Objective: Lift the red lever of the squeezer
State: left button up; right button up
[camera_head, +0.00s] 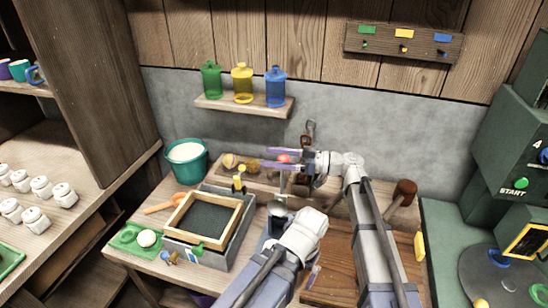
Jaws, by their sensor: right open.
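The red end of the squeezer's lever (284,158) shows between the purple fingers of my right gripper (279,159). The fingers are apart, one on each side of the red end. Whether they touch it I cannot tell. A grey upright part below it (283,184), seemingly of the squeezer, is partly hidden by my arms. My left arm comes in from the bottom and bends near the table's middle. Its fingers cannot be made out, so their opening is unclear.
A wooden frame (237,222) on a grey box stands left of my left arm. A mallet (404,190) is right of my right arm. Bottles stand on a wall shelf (240,107).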

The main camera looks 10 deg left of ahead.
jog(key=d, duration=0.7)
jog(key=shift+w+d, duration=0.3)
jog(key=shift+d, duration=0.05)
jog(key=s+a, duration=0.1)
jog(key=a, duration=0.6)
jog(key=shift+s+a, duration=0.15)
jog(key=shift+a, duration=0.25)
